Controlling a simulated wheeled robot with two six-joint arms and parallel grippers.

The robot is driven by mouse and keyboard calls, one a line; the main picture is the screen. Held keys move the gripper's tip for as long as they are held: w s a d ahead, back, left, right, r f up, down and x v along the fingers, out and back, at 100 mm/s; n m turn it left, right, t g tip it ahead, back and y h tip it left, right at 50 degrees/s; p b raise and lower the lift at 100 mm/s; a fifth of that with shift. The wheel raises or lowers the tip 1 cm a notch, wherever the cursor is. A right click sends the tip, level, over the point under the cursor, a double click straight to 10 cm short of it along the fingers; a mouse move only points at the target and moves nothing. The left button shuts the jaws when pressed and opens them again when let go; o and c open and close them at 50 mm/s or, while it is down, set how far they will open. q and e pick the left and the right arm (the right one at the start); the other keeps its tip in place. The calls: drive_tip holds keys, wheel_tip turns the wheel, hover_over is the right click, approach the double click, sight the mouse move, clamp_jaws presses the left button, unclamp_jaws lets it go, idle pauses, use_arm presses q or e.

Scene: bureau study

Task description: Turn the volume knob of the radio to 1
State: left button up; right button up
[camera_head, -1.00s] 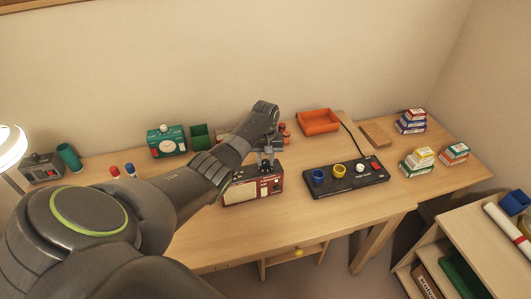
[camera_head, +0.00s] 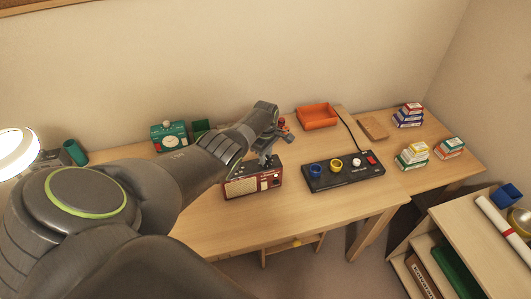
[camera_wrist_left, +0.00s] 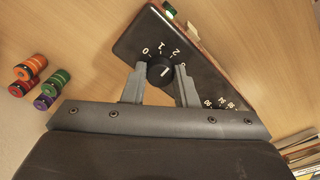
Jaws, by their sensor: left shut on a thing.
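The radio (camera_head: 238,188) is a red-brown box with a pale speaker front, standing on the desk. In the left wrist view its dark top panel (camera_wrist_left: 205,82) carries a black volume knob (camera_wrist_left: 159,68) with a white mark and white numbers around it, 0, 1 and 2 among them. I cannot tell exactly which number the mark meets. My left gripper (camera_head: 264,160) reaches down to the radio's top. In the wrist view the left gripper (camera_wrist_left: 160,78) is shut on the knob, one finger on each side. My right gripper is out of view.
A black panel (camera_head: 335,184) with blue, yellow and white knobs and a red switch lies right of the radio. An orange tray (camera_head: 317,118) stands behind it. A green clock (camera_head: 168,136) stands at the back left. Bare desk lies in front of the radio.

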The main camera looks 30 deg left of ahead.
use_arm(q)
drive_tip(key=n, duration=0.3)
drive_tip(key=shift+r+n+p, duration=0.1)
drive_tip(key=shift+n+p, duration=0.2)
drive_tip(key=shift+p, duration=0.05)
drive_tip(key=shift+n, duration=1.5)
drive_tip(key=o, duration=1)
drive_tip(key=shift+p, duration=0.35)
wheel_tip(320, 180, up, 3)
drive_tip(key=shift+p, duration=1.2)
wheel_tip(320, 180, up, 14)
drive_tip(key=shift+r+b, duration=0.15)
drive_tip(key=shift+b, duration=0.25)
